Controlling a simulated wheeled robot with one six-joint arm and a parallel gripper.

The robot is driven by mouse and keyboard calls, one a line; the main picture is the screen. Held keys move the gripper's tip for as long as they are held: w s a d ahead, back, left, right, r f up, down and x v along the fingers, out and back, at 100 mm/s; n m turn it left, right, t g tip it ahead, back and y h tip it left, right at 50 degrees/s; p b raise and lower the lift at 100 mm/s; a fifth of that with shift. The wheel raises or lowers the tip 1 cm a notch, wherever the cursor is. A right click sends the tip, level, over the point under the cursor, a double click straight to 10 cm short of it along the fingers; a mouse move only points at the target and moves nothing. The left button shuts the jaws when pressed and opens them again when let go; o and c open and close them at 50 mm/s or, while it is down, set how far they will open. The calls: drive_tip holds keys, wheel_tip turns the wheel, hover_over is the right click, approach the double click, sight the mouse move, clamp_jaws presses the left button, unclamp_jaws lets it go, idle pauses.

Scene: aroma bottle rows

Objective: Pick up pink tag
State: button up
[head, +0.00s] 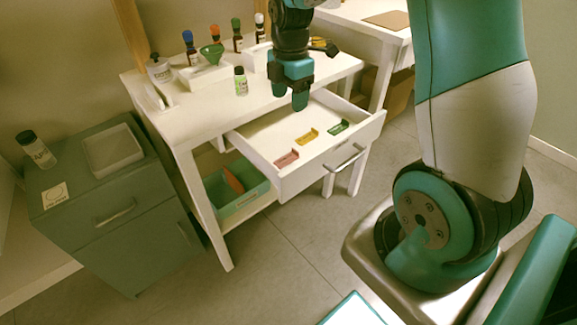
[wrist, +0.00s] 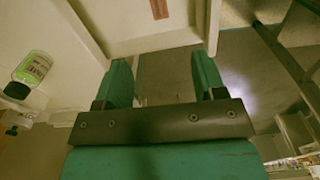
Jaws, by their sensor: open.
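The pink tag (head: 286,160) lies flat in the open white drawer (head: 262,158), at its left end in the head view. A yellow tag (head: 307,136) and a green tag (head: 338,127) lie in a row to its right. My gripper (head: 291,96) is open and empty, above the drawer's back left part and apart from the pink tag. In the wrist view the two teal fingers (wrist: 163,72) stand wide apart with nothing between them. A reddish strip, apparently the pink tag (wrist: 159,8), shows beyond them at the top edge, partly cut off.
A small green-labelled bottle (head: 240,81) stands on the white table (head: 205,118) left of my gripper. Several dropper bottles, a green funnel (head: 212,53) and a white tray (head: 207,72) stand behind. The drawer's walls rise around the tags. A teal bin (head: 240,200) sits below.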

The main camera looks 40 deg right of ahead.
drive_tip(key=b, duration=0.1)
hover_over(291, 156)
drive_tip(key=f, duration=1.2)
drive_tip(key=shift+s+f, duration=0.2)
drive_tip(key=shift+s, duration=0.05)
drive_tip(key=f, duration=0.5)
drive_tip(key=shift+w+f+b, duration=0.2)
drive_tip(key=shift+f+b, duration=0.1)
drive_tip(key=shift+f, duration=0.1)
drive_tip(key=c, duration=1)
